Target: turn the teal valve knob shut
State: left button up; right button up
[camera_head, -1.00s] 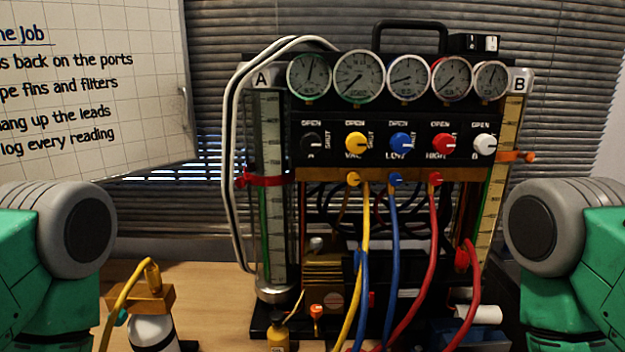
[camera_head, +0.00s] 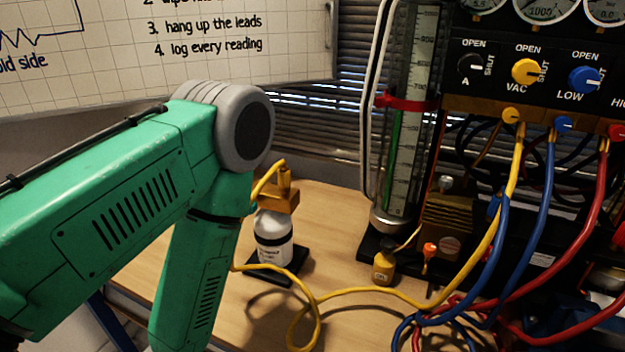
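The white bottle (camera_head: 273,236) stands upright on a black base on the bench, with a brass valve block (camera_head: 279,196) on top and a yellow hose coming from it. The teal valve knob cannot be made out now; my green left arm covers the area just left of the block. My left arm comes in from the left and bends down in front of the bench, its elbow close to the bottle in the picture. The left gripper is below the frame and the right gripper is out of view, so neither can be judged.
The gauge rig panel (camera_head: 545,98) with knobs stands at the right. Yellow, blue and red hoses lie tangled on the bench's right front. Bare bench (camera_head: 330,215) lies between the white bottle and the rig.

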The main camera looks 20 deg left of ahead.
aim_at(252, 210)
jog(key=k+j+u, duration=0.1)
jog(key=u, duration=0.9)
jog(key=k+j, duration=0.05)
jog(key=k, duration=0.05)
